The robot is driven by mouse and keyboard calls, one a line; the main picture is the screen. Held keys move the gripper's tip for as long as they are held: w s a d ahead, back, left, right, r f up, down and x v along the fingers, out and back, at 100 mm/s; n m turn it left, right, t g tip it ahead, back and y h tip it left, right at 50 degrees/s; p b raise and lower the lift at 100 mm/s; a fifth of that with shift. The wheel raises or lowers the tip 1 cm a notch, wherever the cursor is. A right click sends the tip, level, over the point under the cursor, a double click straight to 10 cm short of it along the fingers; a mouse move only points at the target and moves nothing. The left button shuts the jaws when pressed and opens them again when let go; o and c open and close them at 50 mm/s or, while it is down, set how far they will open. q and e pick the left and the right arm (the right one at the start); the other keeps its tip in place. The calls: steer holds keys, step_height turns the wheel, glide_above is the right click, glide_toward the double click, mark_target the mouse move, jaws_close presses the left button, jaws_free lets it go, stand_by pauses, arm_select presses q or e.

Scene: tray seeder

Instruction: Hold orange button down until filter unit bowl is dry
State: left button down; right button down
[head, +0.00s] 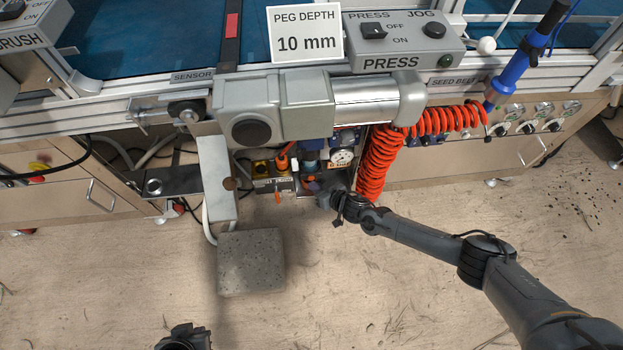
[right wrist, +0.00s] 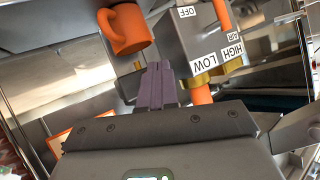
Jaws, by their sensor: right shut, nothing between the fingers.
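The filter unit with a pressure gauge (head: 343,157) hangs under the press; a bluish bowl-like part (head: 310,160) shows beside the gauge. Whether there is water in it is too small to tell. A small orange part (head: 278,197) sits low at the unit's left; I cannot tell which orange part is the button. My right gripper (head: 318,187) is at the unit's lower front. My left gripper (head: 185,338) is partly visible at the bottom edge.
A coiled orange hose (head: 378,160) hangs just right of the unit, close to my right wrist. A grey stone-like block (head: 251,262) lies below left. The press control box (head: 404,40) and a "PEG DEPTH 10 mm" sign (head: 305,35) are above. Open floor lies in front.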

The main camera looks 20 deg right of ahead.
steer(key=shift+w+d, duration=0.1)
steer(key=shift+w, duration=0.3)
stand_by(0.6)
stand_by(2.0)
stand_by(0.8)
steer(key=shift+s, duration=0.1)
steer(key=shift+s+a+p, duration=0.25)
steer(key=shift+s+p, duration=0.2)
steer(key=shift+s, duration=0.25)
